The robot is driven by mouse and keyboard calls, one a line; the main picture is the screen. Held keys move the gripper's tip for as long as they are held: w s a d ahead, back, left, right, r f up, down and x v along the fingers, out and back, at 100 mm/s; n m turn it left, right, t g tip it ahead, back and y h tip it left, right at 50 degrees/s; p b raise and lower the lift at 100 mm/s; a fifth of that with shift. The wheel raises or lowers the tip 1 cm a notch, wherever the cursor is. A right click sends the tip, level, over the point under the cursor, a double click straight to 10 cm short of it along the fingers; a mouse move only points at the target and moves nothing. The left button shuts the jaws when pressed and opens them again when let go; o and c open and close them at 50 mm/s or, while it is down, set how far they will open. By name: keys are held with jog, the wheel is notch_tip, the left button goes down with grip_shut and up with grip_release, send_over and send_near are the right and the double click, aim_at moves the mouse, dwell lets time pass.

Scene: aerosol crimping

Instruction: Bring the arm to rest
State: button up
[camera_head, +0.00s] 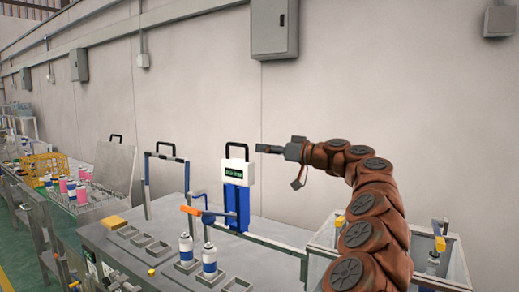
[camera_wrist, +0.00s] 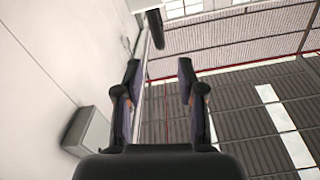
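My brown jointed arm rises from the lower right in the head view and bends left at the top. My gripper (camera_head: 270,149) points left, held in the air above the workbench and in front of the wall. In the wrist view my gripper (camera_wrist: 158,75) shows two dark fingers standing apart, with nothing between them. Behind them are the wall, a grey box and the roof, so the wrist camera faces upward. My gripper touches nothing that I can see.
The grey workbench (camera_head: 120,240) below carries a blue-and-white crimping device (camera_head: 236,195), two spray cans (camera_head: 209,260) and several empty holders. A clear-walled bin (camera_head: 455,265) stands at right behind my arm. A side table at left holds a yellow crate (camera_head: 42,165). Air around my gripper is free.

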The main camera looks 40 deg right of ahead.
jog(key=shift+s, duration=0.2)
dwell(0.5)
jog(key=s+a+f+n+g+y+p, duration=0.1)
jog(key=s+a+g, duration=0.15)
jog(key=a, duration=0.85)
jog(key=s+a+f+n+g+y+p, duration=0.1)
jog(key=a+g, duration=0.2)
jog(key=a, duration=0.8)
jog(key=s+a+f+n+g+y+p, duration=0.1)
jog(key=s+a+g, duration=0.15)
jog(key=a, duration=0.85)
jog(key=s+a+f+g+h+p, duration=0.1)
jog(key=s+a+f+g+h, duration=0.1)
jog(key=s+a+f+g, duration=0.5)
jog(key=s+d+f+m+g+h+p, duration=0.1)
jog(key=s+d+f+h, duration=0.1)
jog(key=s+f, duration=0.4)
jog(key=s+d+f+m+g+h+p, duration=0.1)
jog(key=s+f, duration=0.5)
jog(key=s, duration=0.7)
jog(key=s+d+f+m+g+h+p, duration=0.1)
jog(key=s+d+f+m+h, duration=0.2)
jog(key=s+f, duration=0.3)
jog(key=s+h, duration=0.1)
jog(key=s, duration=0.3)
jog(key=shift+s+f+h, duration=0.3)
jog(key=shift+h, duration=0.1)
